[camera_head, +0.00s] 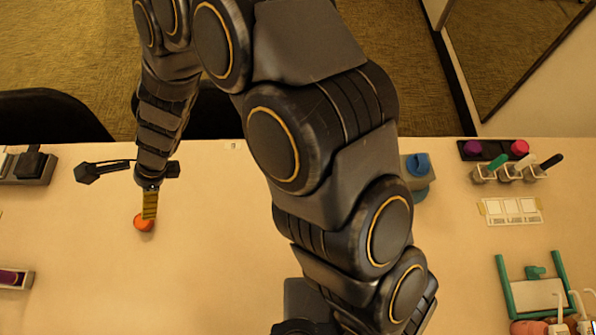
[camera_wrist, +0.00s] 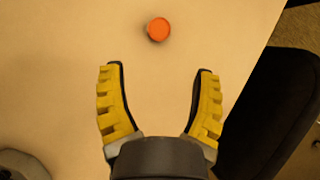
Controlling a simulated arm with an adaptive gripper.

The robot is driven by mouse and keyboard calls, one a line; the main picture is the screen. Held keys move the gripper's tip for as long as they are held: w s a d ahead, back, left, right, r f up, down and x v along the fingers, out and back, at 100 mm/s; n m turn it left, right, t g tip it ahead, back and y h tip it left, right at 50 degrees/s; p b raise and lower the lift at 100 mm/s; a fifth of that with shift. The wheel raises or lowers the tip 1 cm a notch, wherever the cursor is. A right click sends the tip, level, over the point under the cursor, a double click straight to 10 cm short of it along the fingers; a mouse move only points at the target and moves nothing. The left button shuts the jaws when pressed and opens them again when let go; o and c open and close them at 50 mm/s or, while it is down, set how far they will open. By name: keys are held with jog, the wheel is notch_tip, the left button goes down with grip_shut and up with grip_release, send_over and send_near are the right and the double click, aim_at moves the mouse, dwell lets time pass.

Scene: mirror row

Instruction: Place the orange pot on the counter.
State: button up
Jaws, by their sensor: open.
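The orange pot (camera_head: 144,222) is small and round and stands on the pale counter (camera_head: 215,275), left of the middle in the head view. It also shows in the wrist view (camera_wrist: 158,29), at the top centre, ahead of the fingertips. My gripper (camera_head: 150,205) hangs over the counter right beside the pot in the head view, and its yellow fingers partly overlap the pot's upper edge there. In the wrist view my gripper (camera_wrist: 158,68) has its two yellow fingers spread wide with nothing between them.
A dark tray (camera_head: 25,167) and a purple item (camera_head: 12,278) lie at the left. A blue object (camera_head: 419,165), small cups (camera_head: 510,173), a white card (camera_head: 511,211) and a green-handled tray (camera_head: 532,290) stand at the right. Dark chairs (camera_head: 50,115) border the back edge. The counter around the pot is clear.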

jog(key=w+d+r+n, duration=0.1)
jog(key=d+r+n, duration=0.7)
jog(key=d+r, duration=0.5)
jog(key=s+d+r+n+h, duration=0.1)
jog(key=s+d+n, duration=0.1)
jog(key=d, duration=0.5)
jog(key=s+d+r+n+h, duration=0.2)
jog(key=d, duration=0.5)
jog(key=shift+d+r+n, duration=0.15)
jog(key=shift+d+n, duration=0.15)
jog(key=shift+d, duration=0.05)
jog(key=shift+o, duration=1)
jog(key=s+d+r+n+h, duration=0.1)
jog(key=s+d+h, duration=0.2)
jog(key=s+d, duration=0.3)
jog(key=d, duration=0.4)
jog(key=shift+s+r+n, duration=0.2)
jog(key=shift+r+n, duration=0.05)
jog(key=shift+n, duration=0.05)
